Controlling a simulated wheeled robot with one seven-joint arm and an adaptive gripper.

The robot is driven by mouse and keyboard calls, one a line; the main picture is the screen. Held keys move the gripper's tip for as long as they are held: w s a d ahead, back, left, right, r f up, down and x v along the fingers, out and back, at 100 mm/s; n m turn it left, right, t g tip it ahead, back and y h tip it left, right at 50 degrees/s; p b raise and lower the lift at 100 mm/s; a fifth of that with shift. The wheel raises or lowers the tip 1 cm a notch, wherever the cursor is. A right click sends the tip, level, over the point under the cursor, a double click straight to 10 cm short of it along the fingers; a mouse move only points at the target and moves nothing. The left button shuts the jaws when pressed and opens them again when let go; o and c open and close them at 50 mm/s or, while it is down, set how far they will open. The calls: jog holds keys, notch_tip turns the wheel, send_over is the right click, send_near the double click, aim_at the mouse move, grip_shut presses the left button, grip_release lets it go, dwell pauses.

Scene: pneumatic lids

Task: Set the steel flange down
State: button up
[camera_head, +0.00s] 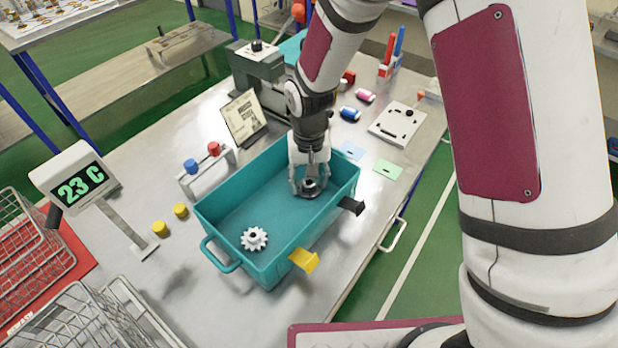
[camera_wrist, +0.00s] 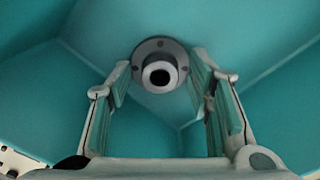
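The steel flange (camera_head: 311,188) is a grey disc with a raised round hub and a dark bore. It is at the right end of the teal bin (camera_head: 213,223), low down, seemingly on the floor. In the wrist view the flange (camera_wrist: 147,50) faces me, with small bolt holes in its rim. My gripper (camera_head: 310,183) points down into the bin over the flange. In the wrist view my gripper's fingers (camera_wrist: 160,75) are spread on either side of the flange, with narrow gaps showing. The fingers partly hide the flange in the head view.
A white gear (camera_head: 254,239) lies in the bin's near left end. The bin walls stand close around my gripper. A yellow tab (camera_head: 304,260) and a black tab (camera_head: 351,205) stick out from the bin. A temperature display (camera_head: 78,186) and wire baskets (camera_head: 82,322) stand left.

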aim_at(309, 182)
jog(key=shift+r, duration=0.1)
jog(key=s+d+r+t+b, duration=0.1)
jog(key=d+r, duration=0.1)
jog(key=r, duration=0.7)
jog(key=s+d+r, duration=0.1)
jog(key=d+r, duration=0.2)
jog(key=r, duration=0.6)
jog(key=s+d+r+t, duration=0.2)
jog(key=s+d+r, duration=0.3)
jog(key=s, duration=0.3)
jog(key=s+d+r+t, duration=0.2)
jog(key=s+d+r, duration=0.4)
jog(key=s, duration=0.3)
jog(key=shift+d+r+m, duration=0.3)
jog(key=shift+d, duration=0.6)
